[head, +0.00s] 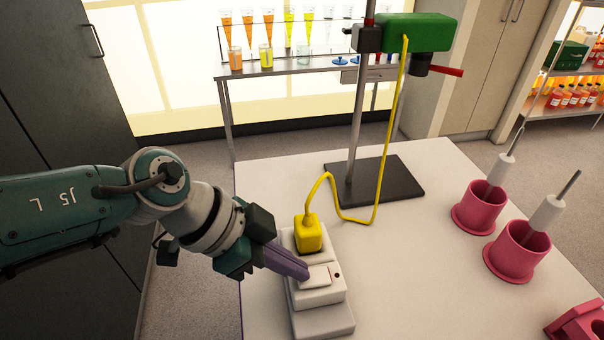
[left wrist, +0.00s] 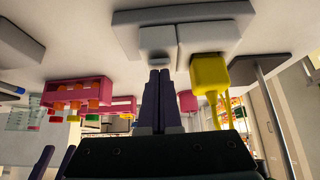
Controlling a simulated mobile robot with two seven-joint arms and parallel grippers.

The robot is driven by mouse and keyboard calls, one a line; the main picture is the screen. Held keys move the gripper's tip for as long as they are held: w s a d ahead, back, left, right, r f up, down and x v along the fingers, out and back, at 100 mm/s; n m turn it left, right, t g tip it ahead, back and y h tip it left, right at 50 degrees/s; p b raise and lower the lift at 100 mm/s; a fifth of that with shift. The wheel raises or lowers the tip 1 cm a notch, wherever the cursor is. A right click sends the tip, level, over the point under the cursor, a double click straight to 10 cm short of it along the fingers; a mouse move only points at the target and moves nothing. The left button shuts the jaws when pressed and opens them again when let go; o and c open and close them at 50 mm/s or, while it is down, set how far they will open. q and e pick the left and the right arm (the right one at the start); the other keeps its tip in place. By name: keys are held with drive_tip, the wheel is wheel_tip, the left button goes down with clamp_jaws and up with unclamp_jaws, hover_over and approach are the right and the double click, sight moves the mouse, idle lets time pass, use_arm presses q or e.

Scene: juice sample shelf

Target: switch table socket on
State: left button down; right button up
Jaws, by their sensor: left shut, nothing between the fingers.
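The white table socket (head: 322,318) stands near the table's left edge, with a yellow plug (head: 308,235) in its far part. A pale rocker switch (head: 315,277) sits on its near part. My left gripper (head: 304,274) is shut and empty, its purple fingertips at the switch's left side; I cannot tell whether they touch it. In the left wrist view, which is upside down, the fingertips (left wrist: 159,73) are close to the socket (left wrist: 205,38), beside the plug (left wrist: 210,74). Two dark purple prongs (left wrist: 53,160) at that view's lower left look like my right gripper's fingers, mostly hidden.
A stand with a dark base (head: 400,184) carries a green device (head: 418,32); a yellow cable (head: 385,170) runs from it to the plug. Two pink holders (head: 477,207) with white tools stand on the right. A pink rack (head: 578,325) is at the lower right. The table's middle is clear.

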use_arm(q)
drive_tip(key=shift+s+a+f+h+b, duration=0.1)
drive_tip(key=shift+a+f+h+b, duration=0.1)
drive_tip(key=shift+f+h+b, duration=0.45)
drive_tip(key=shift+r, duration=0.2)
use_arm(e)
drive_tip(key=shift+d+f, duration=0.1)
drive_tip(key=shift+f, duration=0.65)
use_arm(q)
drive_tip(key=shift+r, duration=0.1)
use_arm(e)
drive_tip(key=shift+r, duration=0.1)
use_arm(q)
drive_tip(key=shift+r+p, duration=0.7)
drive_tip(key=shift+p, duration=0.1)
use_arm(e)
drive_tip(key=shift+r, duration=0.8)
use_arm(q)
drive_tip(key=shift+r, duration=0.1)
use_arm(e)
drive_tip(key=shift+r, duration=0.1)
